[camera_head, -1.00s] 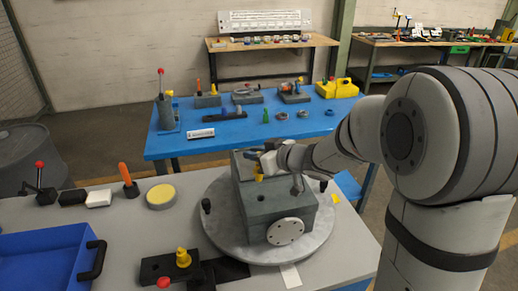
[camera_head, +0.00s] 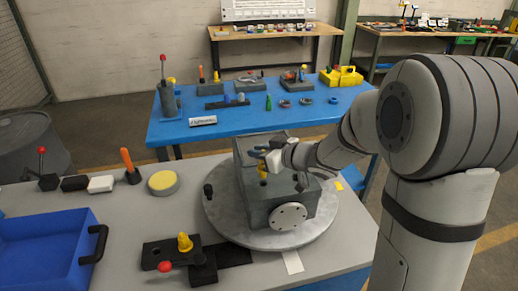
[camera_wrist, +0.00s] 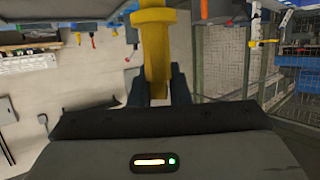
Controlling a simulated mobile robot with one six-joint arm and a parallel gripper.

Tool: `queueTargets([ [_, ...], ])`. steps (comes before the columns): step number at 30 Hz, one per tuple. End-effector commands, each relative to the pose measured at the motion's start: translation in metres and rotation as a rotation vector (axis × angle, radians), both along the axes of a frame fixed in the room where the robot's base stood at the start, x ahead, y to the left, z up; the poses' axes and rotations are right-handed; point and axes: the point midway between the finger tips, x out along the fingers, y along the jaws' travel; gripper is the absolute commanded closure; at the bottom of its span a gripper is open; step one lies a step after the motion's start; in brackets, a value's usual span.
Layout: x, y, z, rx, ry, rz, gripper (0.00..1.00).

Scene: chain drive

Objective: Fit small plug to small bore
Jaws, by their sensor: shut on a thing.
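My gripper (camera_head: 268,158) is shut on a yellow plug (camera_head: 263,174). In the wrist view the yellow plug (camera_wrist: 156,50) stands between the two dark fingers, its wider collar beyond the fingertips. In the head view the plug is upright at the top of the grey block (camera_head: 257,212), close to its upper face. I cannot tell whether its lower end is clear of the block, touching it or inside a bore. The small bore itself is not visible. A second yellow plug (camera_head: 185,242) stands on a black plate (camera_head: 157,257) at the front.
The block stands on a round grey plate (camera_head: 222,224), with a pale disc (camera_head: 288,216) on its front face. A dark peg (camera_head: 208,191) stands at the plate's left.

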Motion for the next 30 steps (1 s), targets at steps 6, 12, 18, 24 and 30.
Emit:
queueTargets([
  [6,0.0000,0.0002,-0.0126,0.000,0.000,0.001,1.00],
  [12,0.0000,0.0003,-0.0123,0.000,0.000,0.001,1.00],
  [18,-0.0001,0.0004,-0.0122,0.000,0.000,0.001,1.00],
  [24,0.0000,0.0006,-0.0117,0.000,0.001,0.002,1.00],
  [30,-0.0003,0.0007,-0.0113,0.000,0.001,0.005,1.00],
])
